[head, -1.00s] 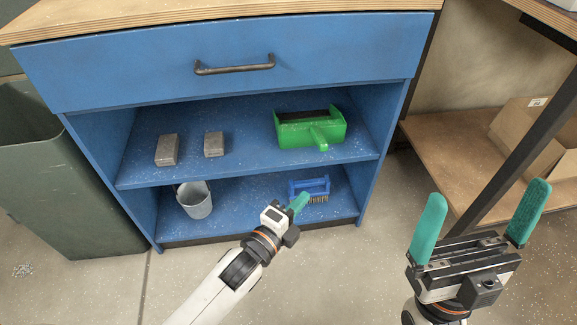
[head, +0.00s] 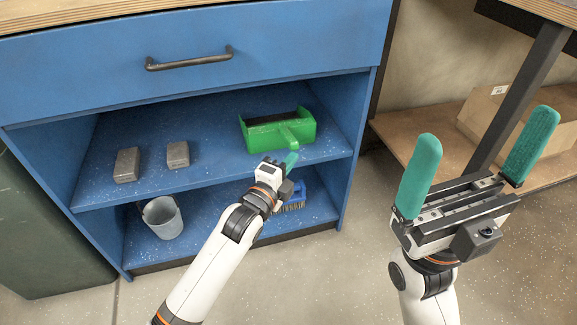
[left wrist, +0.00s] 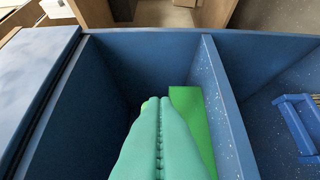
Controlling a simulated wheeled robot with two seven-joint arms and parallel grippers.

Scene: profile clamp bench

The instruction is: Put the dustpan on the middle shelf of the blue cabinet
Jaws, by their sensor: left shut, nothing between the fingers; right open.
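The green dustpan (head: 258,136) lies on the middle shelf (head: 215,160) of the blue cabinet (head: 190,98), toward its right side, with its handle (head: 289,136) pointing out to the front. In the left wrist view, part of the dustpan (left wrist: 187,103) shows beyond my fingers. My left gripper (head: 290,160) is shut and empty at the shelf's front edge, just in front of the handle's end. I cannot tell whether its fingertips touch the handle. My right gripper (head: 475,160) is open and empty, to the right of the cabinet.
Two grey blocks (head: 127,164) (head: 178,154) stand on the left of the middle shelf. A grey bucket (head: 163,218) and a blue brush (head: 300,193) are on the bottom level. A green bin (head: 40,230) stands left; a dark table leg (head: 522,95) and cardboard box (head: 490,118) are right.

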